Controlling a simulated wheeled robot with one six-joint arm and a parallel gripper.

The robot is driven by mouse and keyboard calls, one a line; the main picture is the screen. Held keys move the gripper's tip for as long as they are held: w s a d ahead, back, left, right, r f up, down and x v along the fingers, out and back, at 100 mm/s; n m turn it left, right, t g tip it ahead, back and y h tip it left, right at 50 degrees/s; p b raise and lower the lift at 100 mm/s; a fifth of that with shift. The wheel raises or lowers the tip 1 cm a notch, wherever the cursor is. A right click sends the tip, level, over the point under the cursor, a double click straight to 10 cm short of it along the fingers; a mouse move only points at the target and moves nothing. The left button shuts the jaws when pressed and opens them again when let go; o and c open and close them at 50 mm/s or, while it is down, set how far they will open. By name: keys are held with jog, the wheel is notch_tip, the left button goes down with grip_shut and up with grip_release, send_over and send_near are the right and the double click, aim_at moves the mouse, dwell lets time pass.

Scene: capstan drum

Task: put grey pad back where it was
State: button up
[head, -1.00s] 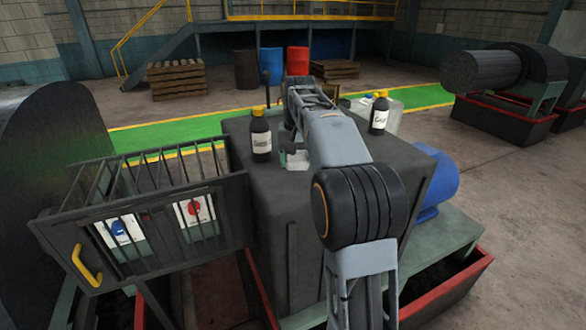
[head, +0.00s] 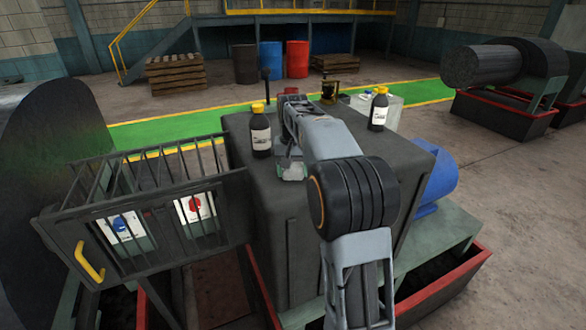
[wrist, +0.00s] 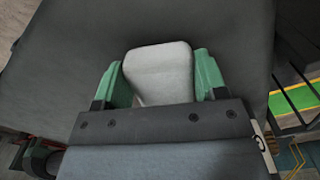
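The grey pad (wrist: 158,72) is a pale, rounded block between the two green fingers of my gripper (wrist: 160,82) in the wrist view. The fingers lie against its sides, and the gripper looks shut on it. In the head view, the pad (head: 292,172) shows as a small pale patch below my gripper, over the top of the dark housing (head: 290,225). My arm hides part of the gripper there. I cannot tell whether the pad touches the housing top.
A dark bottle with a yellow cap (head: 260,135) stands left of my gripper on the housing, and a second bottle (head: 379,110) stands to the right. A blue motor (head: 436,175) is at the right.

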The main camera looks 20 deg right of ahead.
aim_at(293, 167)
jog(key=o, duration=0.5)
notch_tip(293, 167, up, 12)
jog(key=s+a+n+t, duration=0.1)
jog(key=s+a, duration=0.3)
jog(key=s, duration=0.2)
jog(key=s+a+f+n+t, duration=0.1)
jog(key=s+a+f, duration=0.1)
jog(key=s+f, duration=0.2)
jog(key=s+a+f+n+t, duration=0.1)
jog(key=s+a+f, duration=0.1)
jog(key=s+f, duration=0.3)
jog(key=s+a+f+n+t, duration=0.1)
jog(key=s+a+f+t, duration=0.1)
jog(key=s+f, duration=0.3)
jog(key=shift+s+n+p, duration=0.3)
jog(key=shift+s+p, duration=0.1)
jog(key=shift+s, duration=1.3)
